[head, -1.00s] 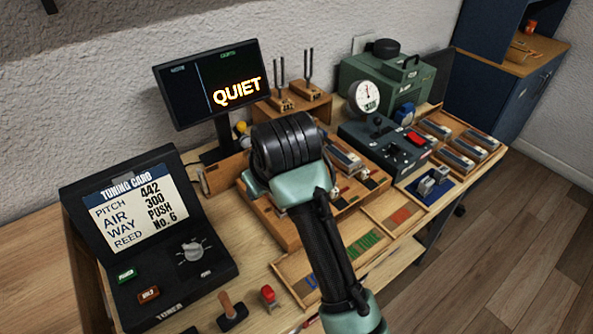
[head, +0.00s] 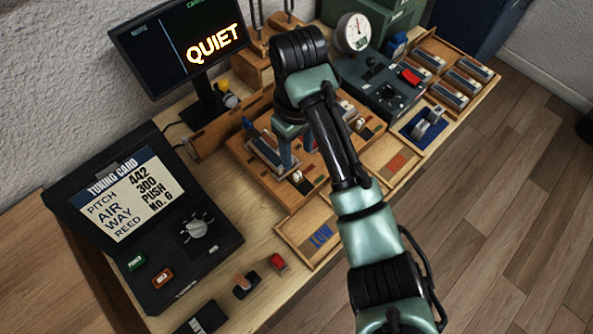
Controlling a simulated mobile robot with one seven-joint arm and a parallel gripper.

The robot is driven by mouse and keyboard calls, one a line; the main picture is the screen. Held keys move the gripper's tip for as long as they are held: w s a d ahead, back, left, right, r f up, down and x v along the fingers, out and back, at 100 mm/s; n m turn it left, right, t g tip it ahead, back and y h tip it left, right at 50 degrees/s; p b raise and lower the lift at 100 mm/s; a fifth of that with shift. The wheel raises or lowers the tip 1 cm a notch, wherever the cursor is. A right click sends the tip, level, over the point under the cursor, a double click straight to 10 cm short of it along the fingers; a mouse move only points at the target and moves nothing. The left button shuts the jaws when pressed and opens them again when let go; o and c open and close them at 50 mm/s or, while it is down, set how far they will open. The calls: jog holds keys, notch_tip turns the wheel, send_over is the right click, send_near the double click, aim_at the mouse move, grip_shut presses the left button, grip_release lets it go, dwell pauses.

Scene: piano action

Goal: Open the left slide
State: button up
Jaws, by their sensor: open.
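The wooden action board (head: 236,147) lies in the middle of the bench. On its left part is a long grey and blue piece (head: 263,154), which looks like the left slide; whether it is open cannot be told. A small white knob (head: 297,176) is near its front end. My gripper (head: 296,150) points down over the board, just right of this piece, with its fingers apart. I cannot tell whether a finger touches anything. My arm hides much of the board's middle and right side.
The black tuning card case (head: 190,265) stands at the left, and the monitor (head: 180,50) reading QUIET stands behind. A grey control box (head: 385,85) and a tray of metal bars (head: 470,62) are at the right. A tray marked LOW (head: 290,228) lies in front.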

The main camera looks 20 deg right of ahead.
aim_at(297, 173)
notch_tip(297, 173, down, 6)
jog(key=b, duration=0.3)
jog(key=shift+s+b, duration=0.1)
jog(key=shift+b, duration=0.3)
jog(key=shift+f+p, duration=0.3)
jog(key=shift+f, duration=0.75)
jog(key=shift+c, duration=0.2)
grip_shut()
